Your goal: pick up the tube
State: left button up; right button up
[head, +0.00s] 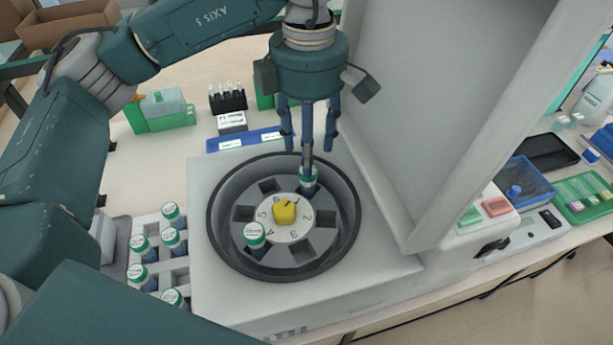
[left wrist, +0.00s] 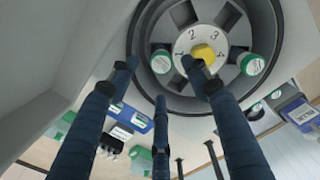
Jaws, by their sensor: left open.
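Two tubes with green-and-white caps sit in slots of the round rotor. One is the far tube (head: 308,178), seen below my left gripper; the other is the near tube (head: 255,236). My left gripper (head: 308,148) is open and empty, its three dark blue fingers pointing down. One finger partly covers the far tube in the head view. In the left wrist view, one tube (left wrist: 161,62) shows between the spread fingers and another (left wrist: 251,64) lies outside them. I cannot tell the exact height of the fingertips. My right gripper is not in view.
The rotor has a yellow knob (head: 284,212) and a dark bowl rim (head: 217,240). The machine's raised lid (head: 380,110) stands close on the right. A rack of capped tubes (head: 185,285) stands at left; a green box (head: 160,110) and a blue tray (head: 245,139) lie behind.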

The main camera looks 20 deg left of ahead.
aim_at(308, 186)
pick_arm(q)
jog(key=shift+s+f, duration=0.1)
jog(key=shift+f, duration=0.6)
notch_tip(308, 186, down, 4)
jog(key=p, duration=0.2)
jog(key=shift+f+p, duration=0.15)
jog(key=shift+p, duration=0.25)
jog(key=shift+f, duration=0.5)
grip_shut()
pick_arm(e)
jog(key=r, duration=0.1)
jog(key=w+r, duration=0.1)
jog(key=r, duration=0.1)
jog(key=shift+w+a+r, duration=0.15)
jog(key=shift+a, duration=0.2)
